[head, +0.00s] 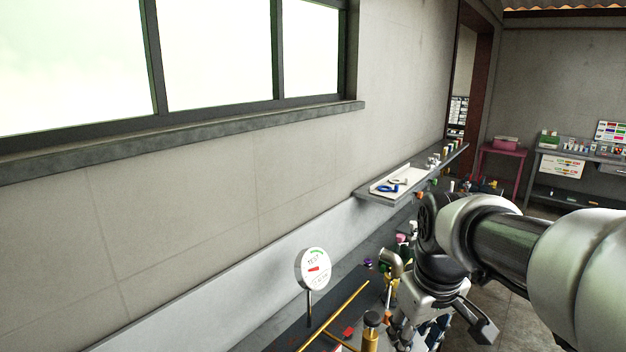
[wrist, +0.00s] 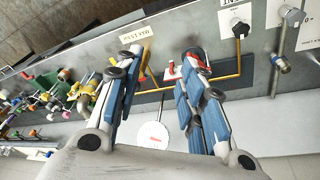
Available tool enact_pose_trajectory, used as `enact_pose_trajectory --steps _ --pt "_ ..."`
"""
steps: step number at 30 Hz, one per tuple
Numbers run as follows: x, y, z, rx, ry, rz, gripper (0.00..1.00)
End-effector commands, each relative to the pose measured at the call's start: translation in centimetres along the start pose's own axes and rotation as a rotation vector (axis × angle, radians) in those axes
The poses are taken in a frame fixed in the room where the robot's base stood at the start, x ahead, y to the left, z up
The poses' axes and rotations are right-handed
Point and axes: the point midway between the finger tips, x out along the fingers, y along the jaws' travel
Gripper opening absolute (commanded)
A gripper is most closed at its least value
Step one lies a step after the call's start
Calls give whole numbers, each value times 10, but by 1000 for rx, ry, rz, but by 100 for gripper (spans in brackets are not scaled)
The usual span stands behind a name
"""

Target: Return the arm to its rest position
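My arm reaches in from the right of the head view, bent down at the wrist. My gripper (head: 440,328) hangs low over the bench by the wall. In the wrist view my gripper (wrist: 160,62) shows its two blue-padded fingers spread well apart, with nothing held between them. Beyond the gap lie a yellow pipe (wrist: 226,78) and a small red-handled fitting (wrist: 172,70). I cannot tell how far the fingertips are from these. The arm's rest position is not marked in either view.
A round white test gauge (head: 313,268) stands on the bench left of my gripper; it also shows in the wrist view (wrist: 152,135). A wall shelf (head: 385,198) sits behind the arm. Coloured fittings crowd the bench beside the gripper. Open floor (head: 505,312) lies to the right.

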Motion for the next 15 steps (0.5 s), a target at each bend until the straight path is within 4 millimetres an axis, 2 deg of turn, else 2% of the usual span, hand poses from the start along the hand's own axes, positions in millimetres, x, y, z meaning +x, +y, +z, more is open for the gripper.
enact_pose_trajectory --steps 1,4,9,12,15 --pt "-9 -11 20 29 24 7 36" --pt "-19 -31 57 99 63 14 36" --pt "-20 -60 118 209 124 18 36" --pt "-14 -71 144 258 151 17 36" --pt "-8 -78 161 292 169 15 36"
